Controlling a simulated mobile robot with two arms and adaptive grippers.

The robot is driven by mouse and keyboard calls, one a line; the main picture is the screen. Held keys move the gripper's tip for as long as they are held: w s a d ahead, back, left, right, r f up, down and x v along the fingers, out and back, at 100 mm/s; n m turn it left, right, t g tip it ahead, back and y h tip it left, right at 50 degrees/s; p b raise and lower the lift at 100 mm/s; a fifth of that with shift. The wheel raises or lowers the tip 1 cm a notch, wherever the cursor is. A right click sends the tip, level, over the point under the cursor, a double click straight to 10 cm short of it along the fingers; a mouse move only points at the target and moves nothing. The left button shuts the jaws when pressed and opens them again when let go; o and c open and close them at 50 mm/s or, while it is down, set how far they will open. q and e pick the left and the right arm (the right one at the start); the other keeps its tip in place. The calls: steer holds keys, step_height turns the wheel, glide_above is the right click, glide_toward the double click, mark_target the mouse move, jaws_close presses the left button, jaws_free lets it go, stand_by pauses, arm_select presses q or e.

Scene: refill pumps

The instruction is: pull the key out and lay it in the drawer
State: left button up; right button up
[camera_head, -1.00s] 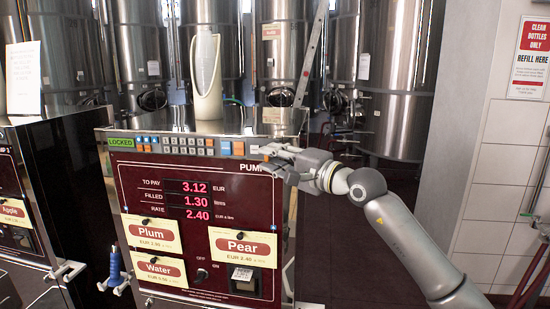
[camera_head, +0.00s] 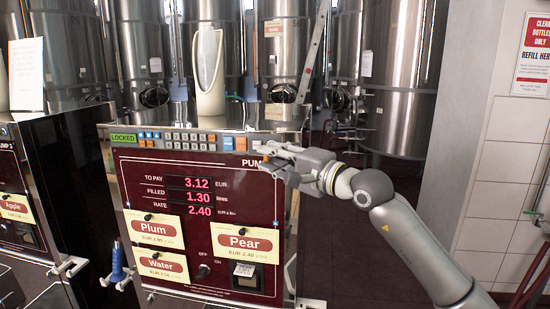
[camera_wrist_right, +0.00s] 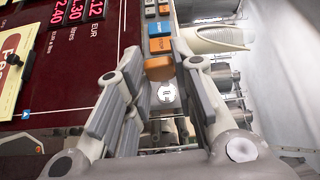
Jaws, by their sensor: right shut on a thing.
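My right gripper (camera_head: 270,160) is at the upper right of the dark red pump panel (camera_head: 150,195), beside the end of the button row. In the right wrist view, my right gripper (camera_wrist_right: 155,95) has its fingers on either side of a pale round piece with dark marks (camera_wrist_right: 166,95), just below an orange button. It is shut on what I take to be the key, whose shape is mostly hidden by the fingers. A green display reads LOCKED (camera_head: 123,138). I cannot make out a drawer. My left gripper is not in view.
A pale bottle-shaped container (camera_head: 208,75) stands on top of the pump. Name cards, Plum (camera_head: 155,229) and Pear (camera_head: 244,243), hang on the panel. A blue-handled nozzle (camera_head: 117,262) is at the pump's left. Steel tanks stand behind.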

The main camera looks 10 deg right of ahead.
steer(key=shift+s+a, duration=0.35)
steer(key=shift+s, duration=0.5)
steer(key=s+a+f, duration=0.3)
steer(key=s+f, duration=0.3)
steer(key=f, duration=0.3)
steer(key=s+a+f, duration=0.4)
steer(key=s+f, duration=0.1)
steer(key=f, duration=0.5)
steer(key=s+d+f+m+t+h, duration=0.1)
steer(key=s+d+f+m+h, duration=0.2)
steer(key=s, duration=0.6)
steer(key=s+d+f+m+t+h, duration=0.2)
steer(key=s+d+f+m+h, duration=0.2)
steer(key=s+d+f+h, duration=0.3)
steer(key=s+d+f, duration=0.2)
steer(key=d, duration=0.1)
steer(key=shift+f+t+h, duration=0.15)
steer(key=shift+t+h, duration=0.15)
steer(key=shift+h, duration=0.1)
steer(key=shift+d, duration=0.1)
